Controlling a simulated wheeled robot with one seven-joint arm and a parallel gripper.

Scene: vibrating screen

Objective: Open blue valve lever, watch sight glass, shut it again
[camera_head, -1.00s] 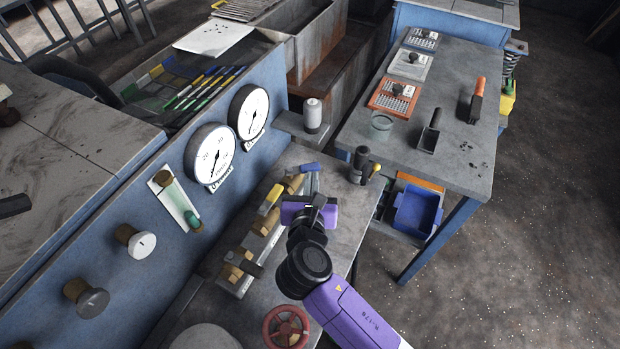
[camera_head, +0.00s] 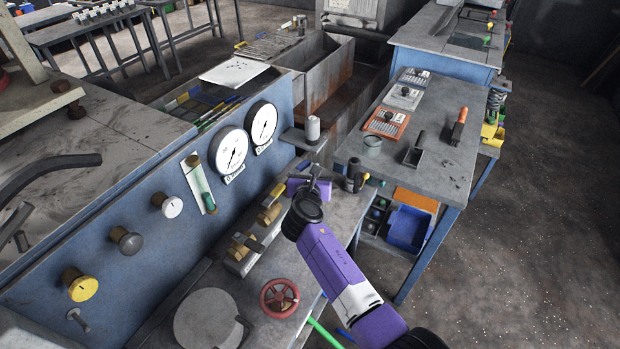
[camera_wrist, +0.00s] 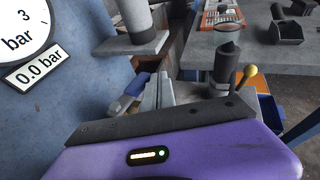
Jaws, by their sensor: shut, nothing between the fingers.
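The blue valve lever (camera_wrist: 143,80) shows in the wrist view on a brass valve (camera_wrist: 121,105) at the far end of the bench manifold. My gripper (camera_head: 313,173) also shows in the head view above the far end of the manifold. The sight glass (camera_head: 198,184) is a tilted clear tube on the blue panel, with green at its lower end.
A pressure gauge (camera_wrist: 22,30) has a 0.0 bar label beneath it. A yellow lever (camera_head: 277,190) sits nearer on the manifold. A red handwheel (camera_head: 280,298) lies at the front. A dark fitting with a yellow-knobbed lever (camera_wrist: 227,65) stands to the right. A grey shelf (camera_wrist: 131,43) juts out beyond.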

